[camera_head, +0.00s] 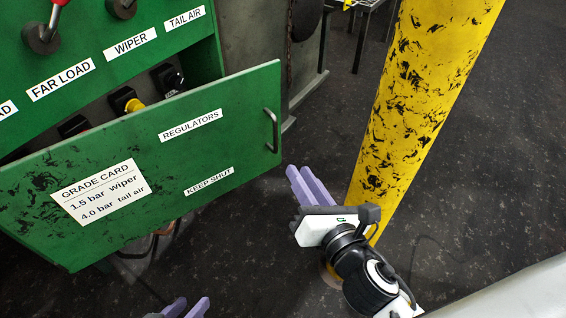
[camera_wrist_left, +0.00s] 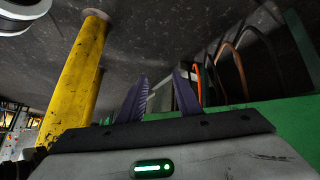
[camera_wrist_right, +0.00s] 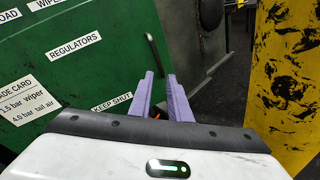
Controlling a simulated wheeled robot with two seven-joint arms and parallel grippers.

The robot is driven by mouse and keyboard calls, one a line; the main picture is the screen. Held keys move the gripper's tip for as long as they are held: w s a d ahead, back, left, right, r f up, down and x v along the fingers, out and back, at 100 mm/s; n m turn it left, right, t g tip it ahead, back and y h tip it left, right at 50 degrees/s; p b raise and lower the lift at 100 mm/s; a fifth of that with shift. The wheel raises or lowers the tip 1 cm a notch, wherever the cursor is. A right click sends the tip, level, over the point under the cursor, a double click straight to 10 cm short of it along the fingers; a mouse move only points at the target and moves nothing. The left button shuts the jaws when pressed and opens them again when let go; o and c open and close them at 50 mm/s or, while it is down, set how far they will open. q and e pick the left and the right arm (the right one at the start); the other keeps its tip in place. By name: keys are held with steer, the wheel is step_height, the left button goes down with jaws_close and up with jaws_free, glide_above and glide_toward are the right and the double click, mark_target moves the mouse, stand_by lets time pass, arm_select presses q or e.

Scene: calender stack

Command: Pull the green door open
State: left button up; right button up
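The green door (camera_head: 150,160) carries labels for regulators, a grade card and "keep shut". It stands ajar, with a gap along its top showing the cabinet's inside. Its grey bar handle (camera_head: 272,130) is at the right edge; it also shows in the right wrist view (camera_wrist_right: 155,52). My right gripper (camera_head: 298,170) is below and right of the handle, apart from it. Its purple fingers (camera_wrist_right: 160,76) are parted with nothing between them. My left gripper (camera_head: 190,303) is at the bottom edge, below the door, mostly out of view. In the left wrist view its fingers (camera_wrist_left: 160,80) are parted and empty.
A worn yellow post (camera_head: 415,90) stands close to the right of my right gripper. The green cabinet (camera_head: 100,65) with levers is behind the door, and regulators (camera_head: 125,100) show inside.

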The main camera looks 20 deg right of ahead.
arm_select(q)
steer(key=shift+w+d+f+h+b, duration=0.15)
steer(key=shift+d+f+b, duration=0.25)
steer(key=shift+b, duration=0.45)
steer(key=shift+w+d+f+h+b, duration=0.15)
steer(key=shift+d+b, duration=0.3)
steer(key=shift+b, duration=0.35)
arm_select(e)
steer(key=w+r+n+t, duration=0.1)
steer(key=w+n, duration=0.4)
steer(key=w, duration=0.6)
steer(key=shift+a+r+t, duration=0.3)
steer(key=shift+r, duration=0.05)
arm_select(q)
steer(key=shift+s, duration=0.1)
arm_select(e)
jaws_close()
steer(key=shift+d, duration=0.1)
steer(key=shift+w, duration=0.1)
